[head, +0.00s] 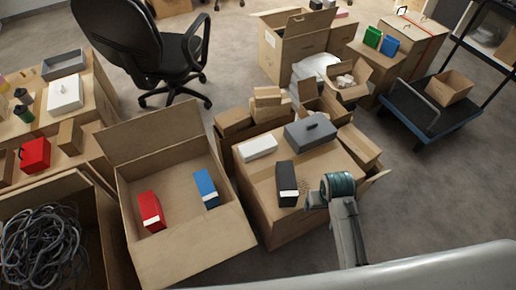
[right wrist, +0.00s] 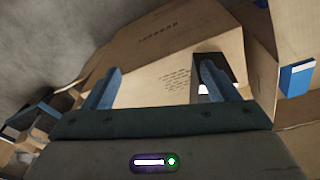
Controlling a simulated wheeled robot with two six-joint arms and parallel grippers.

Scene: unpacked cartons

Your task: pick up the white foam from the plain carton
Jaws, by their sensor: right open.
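A flat white block (head: 257,147), which may be the foam, lies on top of a brown carton (head: 290,215) in the head view. A small open carton (head: 356,92) farther back holds pale pieces; I cannot tell if they are foam. My right gripper (head: 311,199) is at the front right of the nearer carton, beside a black box (head: 287,184) with a white end. In the right wrist view my right gripper (right wrist: 160,82) is open and empty, its two blue fingers apart in front of a printed carton face (right wrist: 160,55). My left gripper is out of view.
A grey lidded box (head: 310,132) shares the carton top. An open carton (head: 180,255) to the left holds a red box (head: 151,211) and a blue box (head: 206,188). A platform cart (head: 425,125) stands at the right. The floor (head: 440,200) at right is clear.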

